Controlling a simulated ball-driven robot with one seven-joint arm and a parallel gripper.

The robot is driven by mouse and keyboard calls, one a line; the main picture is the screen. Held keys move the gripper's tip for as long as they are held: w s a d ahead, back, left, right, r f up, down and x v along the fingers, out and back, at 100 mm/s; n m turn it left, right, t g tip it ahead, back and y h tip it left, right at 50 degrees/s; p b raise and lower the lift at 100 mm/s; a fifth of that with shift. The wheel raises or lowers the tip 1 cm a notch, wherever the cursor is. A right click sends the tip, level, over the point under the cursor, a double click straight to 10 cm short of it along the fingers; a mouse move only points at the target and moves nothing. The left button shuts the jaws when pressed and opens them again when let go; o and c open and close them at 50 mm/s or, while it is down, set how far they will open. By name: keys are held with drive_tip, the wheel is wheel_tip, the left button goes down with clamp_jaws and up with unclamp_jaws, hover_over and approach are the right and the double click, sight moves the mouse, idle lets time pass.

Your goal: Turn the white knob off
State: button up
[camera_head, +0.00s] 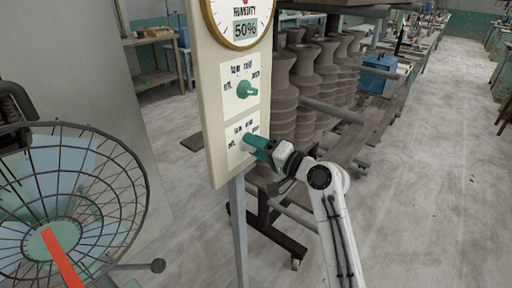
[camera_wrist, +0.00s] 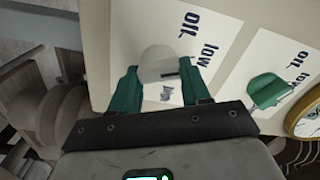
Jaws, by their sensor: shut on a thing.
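The white knob (camera_wrist: 158,62) is on the lower label plate of the upright cream panel (camera_head: 215,130). In the wrist view it sits between the two teal fingers of my gripper (camera_wrist: 161,80), which is shut on it. In the head view my gripper (camera_head: 257,148) reaches the panel from the right, and the knob (camera_head: 244,145) is mostly hidden behind the fingers. A short dark mark shows on the knob, but I cannot tell which setting it points to. The words "off" and "low" are printed beside it.
A green knob (camera_head: 246,90) on its own plate is directly above, with a humidity dial (camera_head: 243,20) at the top. A wire-caged fan (camera_head: 70,200) stands at left. A rack of clay pieces (camera_head: 310,85) is behind the panel.

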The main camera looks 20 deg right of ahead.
drive_tip(key=shift+f, duration=0.15)
drive_tip(key=n+b, duration=0.8)
drive_tip(key=b, duration=0.1)
drive_tip(key=shift+s+a+n, duration=0.1)
drive_tip(key=shift+n, duration=0.2)
drive_tip(key=shift+r, duration=0.2)
drive_tip(key=o, duration=1.1)
drive_tip(key=shift+c, duration=0.2)
drive_tip(key=v, duration=1)
drive_tip(key=shift+s+d, duration=0.2)
drive_tip(key=shift+s, duration=0.15)
